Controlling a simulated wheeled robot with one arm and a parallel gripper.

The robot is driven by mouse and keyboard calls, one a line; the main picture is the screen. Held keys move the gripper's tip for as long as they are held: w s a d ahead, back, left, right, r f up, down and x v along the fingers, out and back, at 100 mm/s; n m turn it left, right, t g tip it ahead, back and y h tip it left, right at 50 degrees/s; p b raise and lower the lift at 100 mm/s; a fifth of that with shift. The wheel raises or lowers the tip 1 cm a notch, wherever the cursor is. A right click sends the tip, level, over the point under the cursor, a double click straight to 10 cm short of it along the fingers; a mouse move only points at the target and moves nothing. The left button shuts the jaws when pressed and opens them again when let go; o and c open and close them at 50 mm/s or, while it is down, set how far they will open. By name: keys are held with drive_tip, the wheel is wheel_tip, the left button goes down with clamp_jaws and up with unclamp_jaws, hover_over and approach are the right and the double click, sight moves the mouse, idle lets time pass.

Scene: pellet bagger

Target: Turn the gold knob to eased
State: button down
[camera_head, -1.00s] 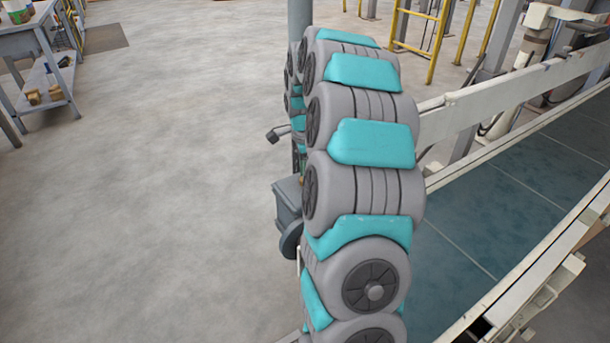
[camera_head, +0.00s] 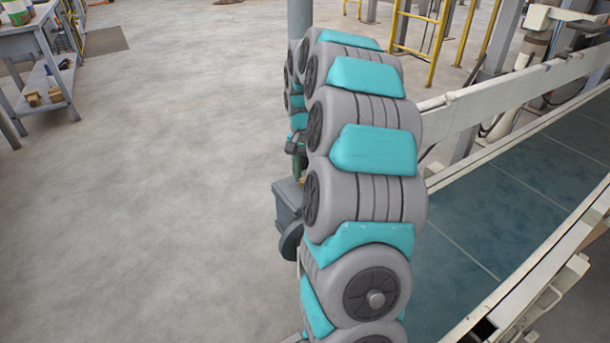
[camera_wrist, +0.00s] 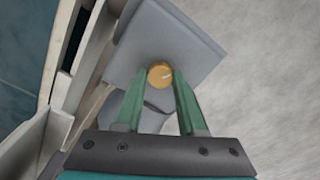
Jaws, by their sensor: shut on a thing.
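No label for eased is readable. In the head view the grey box (camera_head: 289,204) shows partly beside my arm.
A conveyor (camera_head: 490,220) with a teal belt and pale side rails runs along the right. A yellow frame (camera_head: 436,40) stands at the back. A workbench (camera_head: 40,60) stands at the upper left. The floor on the left is clear.

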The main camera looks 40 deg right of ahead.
drive_tip(key=n, duration=0.6)
drive_tip(key=n+p, duration=0.1)
drive_tip(key=n, duration=0.5)
drive_tip(key=shift+n, duration=0.4)
drive_tip(key=n+p, duration=0.2)
drive_tip(key=n, duration=0.4)
drive_tip(key=shift+r, duration=0.1)
drive_tip(key=n+p, duration=0.1)
drive_tip(key=n, duration=0.4)
drive_tip(key=shift+n+p, duration=0.35)
drive_tip(key=shift+n, duration=0.05)
drive_tip(key=c, duration=0.5)
unclamp_jaws()
